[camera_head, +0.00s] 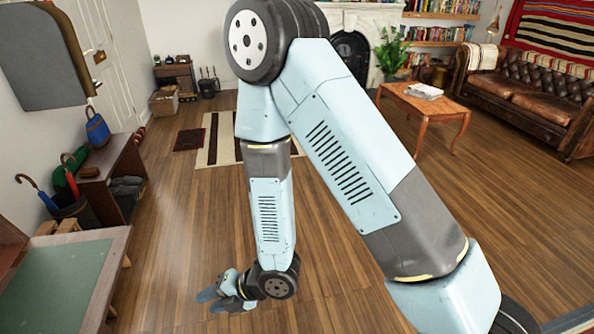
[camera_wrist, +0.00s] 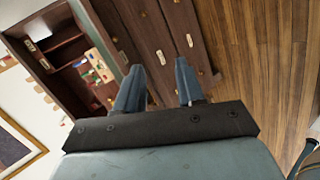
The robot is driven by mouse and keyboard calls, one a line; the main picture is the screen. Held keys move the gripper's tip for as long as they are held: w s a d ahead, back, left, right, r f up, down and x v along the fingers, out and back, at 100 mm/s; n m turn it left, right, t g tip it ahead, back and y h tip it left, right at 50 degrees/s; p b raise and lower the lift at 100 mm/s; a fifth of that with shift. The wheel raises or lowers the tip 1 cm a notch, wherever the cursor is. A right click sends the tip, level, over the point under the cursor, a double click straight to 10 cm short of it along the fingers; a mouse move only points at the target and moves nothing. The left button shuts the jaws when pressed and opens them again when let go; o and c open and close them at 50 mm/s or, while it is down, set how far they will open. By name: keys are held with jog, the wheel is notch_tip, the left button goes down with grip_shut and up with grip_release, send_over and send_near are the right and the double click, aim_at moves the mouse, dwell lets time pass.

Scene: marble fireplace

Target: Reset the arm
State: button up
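My arm is bent in a high arch across the middle of the head view, with its forearm hanging down. My gripper (camera_head: 207,301) is at the low end of the arm, over the wooden floor at the lower left of centre. In the wrist view my gripper (camera_wrist: 159,66) shows two blue-grey fingers standing apart, with nothing between them. Behind the fingers is a dark brown wooden cabinet (camera_wrist: 160,38) with drawers. The gripper appears apart from it, though the distance is hard to tell.
A green-topped desk (camera_head: 55,285) stands at the lower left. A dark bench (camera_head: 110,170) and umbrellas are beyond it. A coffee table (camera_head: 430,105) and a leather sofa (camera_head: 530,90) are at the right. The floor (camera_head: 180,225) between is mostly clear, with a striped rug (camera_head: 215,140) farther back.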

jog(key=w+d+r+m+t+h, duration=0.1)
jog(key=w+d+r+m+t, duration=0.15)
jog(key=w, duration=0.25)
jog(key=w+d+r+m+t+h, duration=0.1)
jog(key=w+d+r+m, duration=0.1)
jog(key=w+r, duration=0.25)
jog(key=w+d+r+m+t+h, duration=0.2)
jog(key=w+d+r+m+h, duration=0.1)
jog(key=w+d+r+m, duration=0.45)
jog(key=w+d+r+m+t+h, duration=0.15)
jog(key=w+d+r+m, duration=0.3)
jog(key=d+r, duration=0.55)
jog(key=s+d+r+m+h, duration=0.45)
jog(key=d+r+m, duration=0.45)
jog(key=d, duration=0.5)
jog(key=s+d+r+m, duration=0.3)
jog(key=s+d+m, duration=0.1)
jog(key=s, duration=0.3)
jog(key=s+d+r+m+g, duration=0.1)
jog(key=s+d+r+m, duration=0.2)
jog(key=s, duration=0.4)
jog(key=shift+s+d+r+m, duration=0.4)
jog(key=shift+r+m, duration=0.25)
jog(key=shift+m, duration=0.5)
jog(key=shift+w+a, duration=0.1)
